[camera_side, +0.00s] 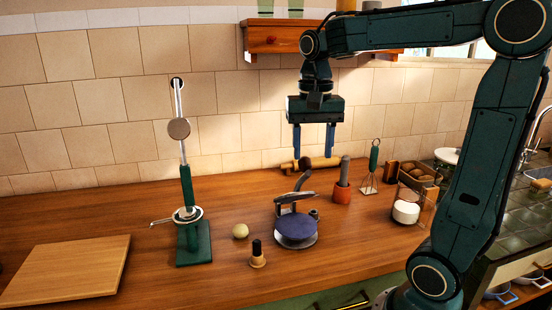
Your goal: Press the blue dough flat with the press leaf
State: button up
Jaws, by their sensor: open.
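The blue dough (296,226) is a wide, thick blue round on the round metal base of a small press in the middle of the counter. What looks like the press leaf (294,199) is a dark metal piece at the back of the press, above the dough, with a curved handle (303,181) rising from it. The leaf appears raised, and the dough's top shows in front of it. My gripper (314,153) hangs above and slightly behind the press, its two blue fingers pointing down, open and empty. It is apart from the handle.
A green lever stand (194,244), a cream ball (240,231) and a black-topped stamp (257,255) are left of the press. A wooden board (65,270) lies far left.

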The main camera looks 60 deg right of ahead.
notch_tip(320, 180, up, 5)
jog(key=n+g+y, duration=0.2)
jog(key=n, duration=0.2)
send_over(305, 172)
jog(key=shift+w+d+x, duration=0.15)
jog(key=shift+x, duration=0.95)
jog(key=shift+w+d+x, duration=0.15)
jog(key=shift+x, duration=0.95)
jog(key=shift+w+d+x, duration=0.1)
jog(key=shift+d+x, duration=0.05)
jog(key=shift+x, duration=0.95)
jog(key=shift+a+f, duration=0.1)
jog(key=shift+f, duration=0.1)
jog(key=shift+a+f, duration=0.1)
jog(key=shift+f, duration=0.15)
